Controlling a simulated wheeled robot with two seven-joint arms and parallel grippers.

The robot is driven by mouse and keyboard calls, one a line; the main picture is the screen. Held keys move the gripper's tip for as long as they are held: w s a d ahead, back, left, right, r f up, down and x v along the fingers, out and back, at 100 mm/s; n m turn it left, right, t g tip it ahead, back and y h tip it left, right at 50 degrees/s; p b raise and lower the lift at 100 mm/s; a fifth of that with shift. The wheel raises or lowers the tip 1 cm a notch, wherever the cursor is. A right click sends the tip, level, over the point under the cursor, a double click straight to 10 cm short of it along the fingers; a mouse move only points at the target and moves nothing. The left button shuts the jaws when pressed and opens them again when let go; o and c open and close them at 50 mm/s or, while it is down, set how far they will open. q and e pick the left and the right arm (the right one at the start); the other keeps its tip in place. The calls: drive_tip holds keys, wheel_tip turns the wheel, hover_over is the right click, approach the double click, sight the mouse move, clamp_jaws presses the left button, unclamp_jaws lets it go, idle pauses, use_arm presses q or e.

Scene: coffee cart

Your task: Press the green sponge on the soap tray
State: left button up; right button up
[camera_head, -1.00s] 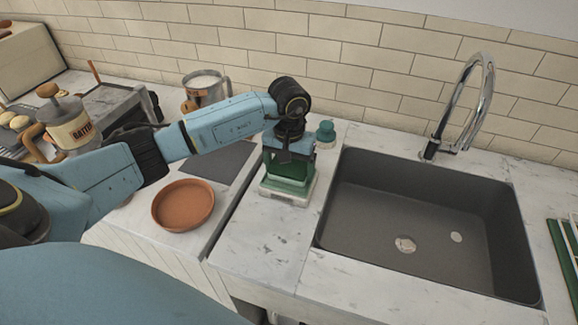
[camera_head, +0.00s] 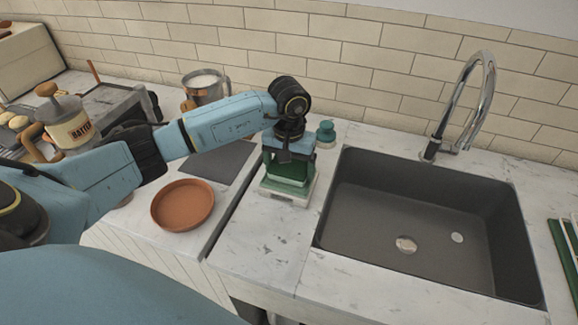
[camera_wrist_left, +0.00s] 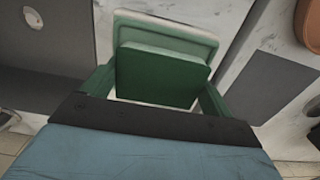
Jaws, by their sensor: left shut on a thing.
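The green sponge (camera_head: 288,174) is held between the fingers of my left gripper (camera_head: 288,163), which points down and is shut on it. The pale-rimmed soap tray (camera_head: 283,199) lies on the marble counter directly under the sponge, left of the sink. In the left wrist view the sponge (camera_wrist_left: 158,78) sits between the two green fingers, with the tray (camera_wrist_left: 168,22) behind it. The sponge covers much of the tray's inside. I cannot tell whether its underside touches the tray. My right gripper is not in view.
A dark sink (camera_head: 420,235) with a chrome tap (camera_head: 481,95) is to the right. A teal-topped object (camera_head: 326,132) stands behind the gripper. A terracotta dish (camera_head: 183,205) and a grey mat (camera_head: 217,162) are to the left. The counter in front of the tray is clear.

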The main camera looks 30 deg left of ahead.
sight(289, 166)
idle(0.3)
use_arm(q)
drive_tip(key=shift+r+p, duration=1.8)
drive_tip(key=shift+r, duration=1.7)
